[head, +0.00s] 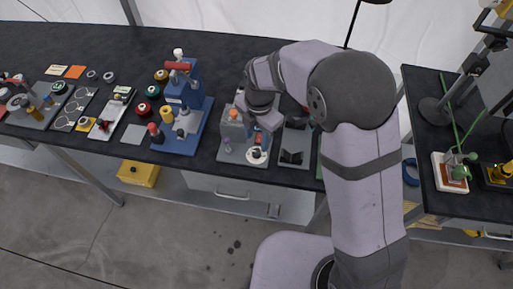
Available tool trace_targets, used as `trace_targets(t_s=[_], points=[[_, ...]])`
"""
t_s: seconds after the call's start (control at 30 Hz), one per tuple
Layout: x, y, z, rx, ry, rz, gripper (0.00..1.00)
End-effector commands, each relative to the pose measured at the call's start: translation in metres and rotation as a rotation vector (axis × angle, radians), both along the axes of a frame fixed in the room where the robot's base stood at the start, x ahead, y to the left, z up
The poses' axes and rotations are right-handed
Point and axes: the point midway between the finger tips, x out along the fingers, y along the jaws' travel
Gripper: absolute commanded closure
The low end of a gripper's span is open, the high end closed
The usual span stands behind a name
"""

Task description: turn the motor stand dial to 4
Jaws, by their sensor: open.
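The motor stand (229,131) is a grey block on a grey base plate, with an orange knob on top, near the front edge of the dark bench. A small white round part (257,156), which looks like its dial, sits low at the front right of the stand. Its marks and setting are too small to read. My gripper (266,125) is open, pointing down just above and behind the white part. It hides part of the stand. I cannot tell whether it touches anything.
A blue machine (188,82) with a red handle stands left of the stand. A grey plate (299,136) with black blocks lies close on the right. Several small parts cover the bench's left side. A second bench (425,150) stands at right across a gap.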

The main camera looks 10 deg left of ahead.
Motion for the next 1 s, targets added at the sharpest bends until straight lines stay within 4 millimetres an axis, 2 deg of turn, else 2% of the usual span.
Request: trace_targets(t_s=[0.6,1.0], points=[[0.001,0.002,-0.062,-0.002,0.003,-0.002,0.59],[0.001,0.002,-0.07,0.0,0.0,-0.002,0.59]])
